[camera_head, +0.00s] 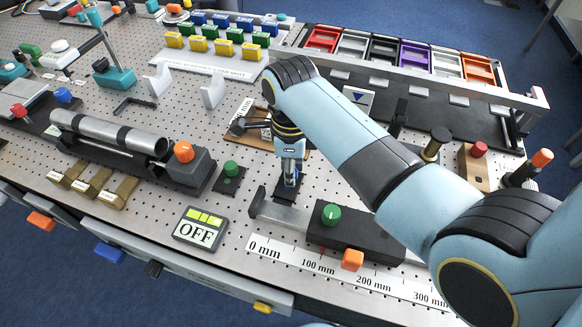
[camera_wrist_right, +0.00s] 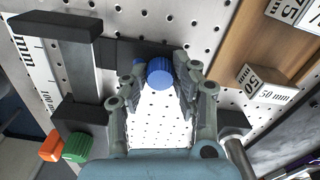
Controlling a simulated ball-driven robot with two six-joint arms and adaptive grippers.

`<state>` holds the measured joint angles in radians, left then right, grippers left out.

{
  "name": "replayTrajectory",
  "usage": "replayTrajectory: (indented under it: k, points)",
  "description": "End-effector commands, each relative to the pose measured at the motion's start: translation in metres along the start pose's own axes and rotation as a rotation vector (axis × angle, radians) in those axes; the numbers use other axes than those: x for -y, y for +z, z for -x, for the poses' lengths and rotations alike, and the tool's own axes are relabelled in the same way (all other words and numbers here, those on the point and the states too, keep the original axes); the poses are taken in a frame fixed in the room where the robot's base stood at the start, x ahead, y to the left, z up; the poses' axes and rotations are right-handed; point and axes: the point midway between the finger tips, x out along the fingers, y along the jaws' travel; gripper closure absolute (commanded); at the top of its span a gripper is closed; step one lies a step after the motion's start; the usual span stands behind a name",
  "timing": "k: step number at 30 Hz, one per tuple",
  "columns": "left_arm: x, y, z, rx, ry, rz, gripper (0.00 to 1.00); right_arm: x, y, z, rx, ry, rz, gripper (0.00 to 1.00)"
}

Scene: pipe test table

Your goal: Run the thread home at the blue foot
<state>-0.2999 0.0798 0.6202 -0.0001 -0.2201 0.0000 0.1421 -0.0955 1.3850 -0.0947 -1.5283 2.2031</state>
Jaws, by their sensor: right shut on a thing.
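A ribbed blue knob (camera_wrist_right: 159,72) is between the fingertips of my right gripper (camera_wrist_right: 160,82) in the wrist view. The fingers are shut on its sides. A black base (camera_wrist_right: 120,52) lies beyond it, with a small blue part just left of the knob. In the head view my right gripper (camera_head: 291,164) points down over the blue foot (camera_head: 288,180), and its fingers cover most of the knob. How far the knob is screwed down cannot be seen. My left gripper is not in view.
A green-knobbed foot (camera_head: 231,170) stands to the left. A black slide block with a green knob (camera_head: 331,214) sits close to the right. The OFF display (camera_head: 201,229) and millimetre scale (camera_head: 318,266) lie in front. A wooden board (camera_wrist_right: 245,50) is behind.

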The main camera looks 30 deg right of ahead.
Motion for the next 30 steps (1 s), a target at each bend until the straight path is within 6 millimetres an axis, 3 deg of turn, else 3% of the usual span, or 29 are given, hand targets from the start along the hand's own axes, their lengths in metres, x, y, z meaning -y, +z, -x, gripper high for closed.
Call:
replayTrajectory:
  k: [4,11,12,17,26,30]
  points:
    - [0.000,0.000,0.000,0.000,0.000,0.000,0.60,0.000,0.000,0.000,0.001,-0.001,-0.140,0.94]
    - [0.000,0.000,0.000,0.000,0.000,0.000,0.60,0.000,0.000,0.001,0.001,-0.001,-0.155,0.94]
    - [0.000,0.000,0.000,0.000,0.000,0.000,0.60,0.000,0.000,0.001,0.001,-0.001,-0.155,0.67]
    - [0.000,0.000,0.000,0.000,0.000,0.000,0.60,0.000,0.000,0.000,0.001,-0.001,-0.154,0.46]
    - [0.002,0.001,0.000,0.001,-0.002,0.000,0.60,0.000,0.000,0.002,0.001,-0.001,-0.153,0.45]
    - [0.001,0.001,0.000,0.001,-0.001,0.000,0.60,0.001,0.001,0.017,0.003,-0.002,-0.152,0.45]
